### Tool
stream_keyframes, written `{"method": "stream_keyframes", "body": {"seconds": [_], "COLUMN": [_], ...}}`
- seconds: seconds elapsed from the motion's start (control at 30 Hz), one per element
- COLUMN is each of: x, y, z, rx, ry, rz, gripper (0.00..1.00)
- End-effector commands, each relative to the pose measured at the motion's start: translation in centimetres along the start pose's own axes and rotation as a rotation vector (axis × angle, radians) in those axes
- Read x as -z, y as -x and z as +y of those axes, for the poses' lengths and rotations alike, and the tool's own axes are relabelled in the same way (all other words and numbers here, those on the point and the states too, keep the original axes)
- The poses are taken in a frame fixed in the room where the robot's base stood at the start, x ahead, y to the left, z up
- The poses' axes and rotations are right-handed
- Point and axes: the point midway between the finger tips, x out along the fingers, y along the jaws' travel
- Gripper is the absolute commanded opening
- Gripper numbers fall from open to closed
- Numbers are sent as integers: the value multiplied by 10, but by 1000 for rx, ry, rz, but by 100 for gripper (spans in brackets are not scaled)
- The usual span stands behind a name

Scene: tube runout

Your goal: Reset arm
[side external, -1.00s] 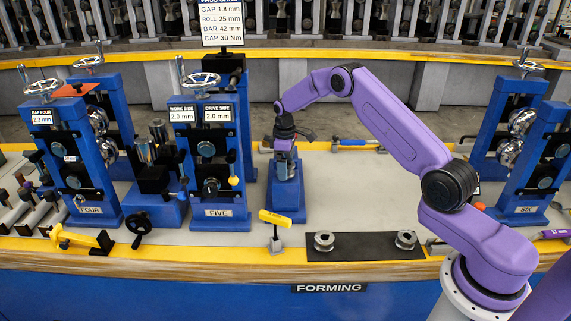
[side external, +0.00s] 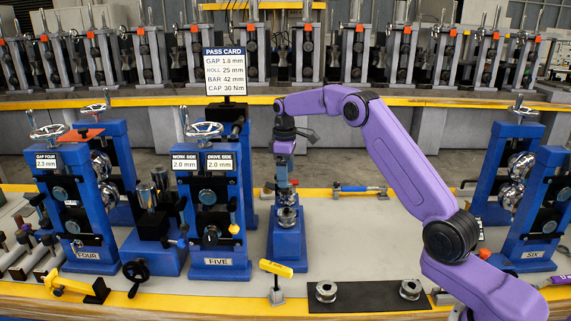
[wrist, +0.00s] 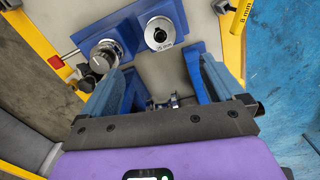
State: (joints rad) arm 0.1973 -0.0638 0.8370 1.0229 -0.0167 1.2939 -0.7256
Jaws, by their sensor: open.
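My gripper (side external: 284,165) points down above a blue stand (side external: 287,243) right of stand FIVE (side external: 216,220). Silver parts (side external: 287,215) on the blue stand show below the fingers. In the wrist view my gripper (wrist: 163,80) has its two blue fingers spread, with no object visible between them. Beyond the fingertips lie a silver roll (wrist: 160,33) with a mm label on a blue mount and a silver knob (wrist: 107,54).
A pass card (side external: 225,75) stands behind FIVE. Stand SIX (side external: 525,215) is at the right. Bare bench shows between the blue stand and SIX.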

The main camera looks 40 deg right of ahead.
Motion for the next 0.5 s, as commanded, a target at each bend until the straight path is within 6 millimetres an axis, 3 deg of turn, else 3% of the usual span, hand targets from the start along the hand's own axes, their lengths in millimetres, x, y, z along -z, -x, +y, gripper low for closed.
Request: {"method": "stream_keyframes", "body": {"seconds": [0.2, 0.5], "x": [0, 0], "y": [23, 27], "z": [0, 0], "rx": [-1, 0], "ry": [0, 1], "rz": [1, 0], "gripper": [95, 95]}}
